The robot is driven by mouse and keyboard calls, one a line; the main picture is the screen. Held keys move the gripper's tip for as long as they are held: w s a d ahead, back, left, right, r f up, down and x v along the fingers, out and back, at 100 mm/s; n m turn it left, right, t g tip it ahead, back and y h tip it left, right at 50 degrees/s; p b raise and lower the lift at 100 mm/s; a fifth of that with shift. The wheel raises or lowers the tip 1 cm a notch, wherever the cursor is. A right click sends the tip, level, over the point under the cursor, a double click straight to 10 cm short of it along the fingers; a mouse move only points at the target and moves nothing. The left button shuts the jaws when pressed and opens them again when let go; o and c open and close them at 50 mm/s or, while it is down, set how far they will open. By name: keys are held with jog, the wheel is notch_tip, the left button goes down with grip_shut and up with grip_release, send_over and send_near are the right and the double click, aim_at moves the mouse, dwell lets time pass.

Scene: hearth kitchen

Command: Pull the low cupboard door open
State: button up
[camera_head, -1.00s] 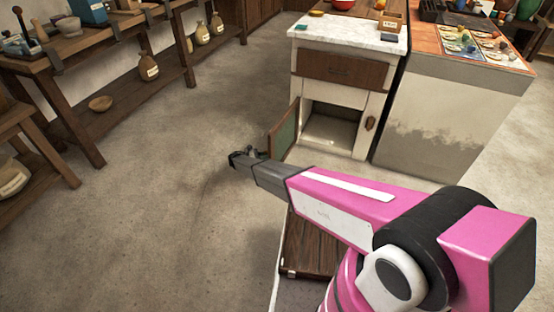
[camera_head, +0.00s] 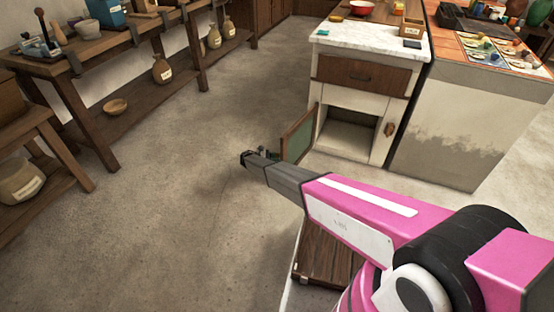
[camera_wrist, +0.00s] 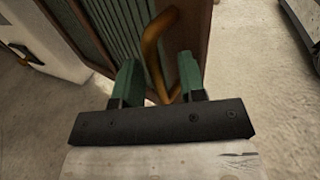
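The low cupboard (camera_head: 391,135) stands below a drawer, under a marble-topped counter. Its door (camera_head: 298,137), a green panel in a brown frame, stands swung out to the left, and the cupboard's inside shows. My gripper (camera_head: 256,155) is low beside the door's outer edge. In the wrist view, its two green fingers (camera_wrist: 158,80) are spread apart. A curved brass-coloured handle (camera_wrist: 150,48) on the door (camera_wrist: 198,35) passes between them. I see a gap beside the handle; whether either finger touches it I cannot tell.
A brown drawer front (camera_head: 360,75) is above the opening. A pale counter block (camera_head: 450,120) stands to the right. A wooden bench (camera_head: 85,50) with pots and sacks runs along the left. The floor (camera_head: 180,190) left of my gripper is clear.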

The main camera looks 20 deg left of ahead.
jog(key=shift+w, duration=0.15)
jog(key=v, duration=1)
jog(key=shift+s+a, duration=0.25)
jog(key=shift+a, duration=0.05)
